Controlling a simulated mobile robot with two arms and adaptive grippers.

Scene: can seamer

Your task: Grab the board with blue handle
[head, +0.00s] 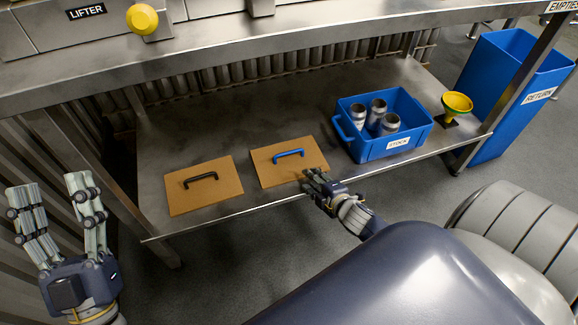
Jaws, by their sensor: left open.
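The board with blue handle (268,173) is a flat brown board lying on the lower metal shelf, with a raised blue bar handle (288,154) on top. My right gripper (312,177) is at the board's front right corner, apart from the handle. Its fingers are bunched in this view, so I cannot tell whether it is open or whether it touches the board. My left gripper (55,200) is at the far left, off the shelf, with its fingers pointing up, spread open and empty.
A similar board with a black handle (204,194) lies to the left. A blue STOCK bin (390,144) with cans and a yellow funnel (456,103) stand to the right. The upper bench (230,45) overhangs the shelf's back. A tall blue RETURN bin (508,75) stands at right.

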